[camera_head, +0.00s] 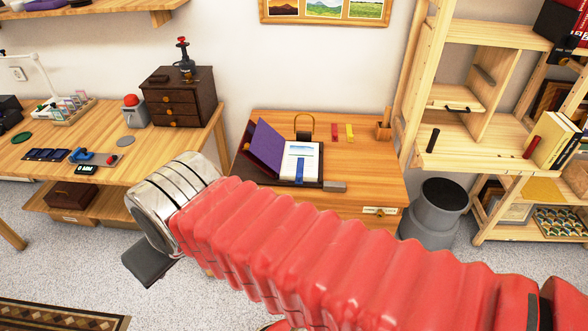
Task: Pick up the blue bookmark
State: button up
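The blue bookmark (300,170) is a narrow blue strip. It lies upright in the picture on the white page of an open book (311,151) with a purple cover (264,147), on a dark board on the wooden desk. My red ribbed arm crosses the foreground, with its metal end left of the desk. A dark flat part of my gripper (148,264) shows below that metal end, over the floor, apart from the bookmark. The rest of my gripper is hidden, and I cannot see whether its fingers are apart.
A red strip (334,132) and a yellow strip (350,133) lie behind the book. A grey block (335,187) sits at the desk's front. A wooden holder (384,131) stands at right. A grey bin (436,208) and shelves flank the desk. The desk's right side is clear.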

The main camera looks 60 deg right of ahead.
aim_at(299, 175)
jog(key=i, duration=0.95)
jog(key=z, duration=0.05)
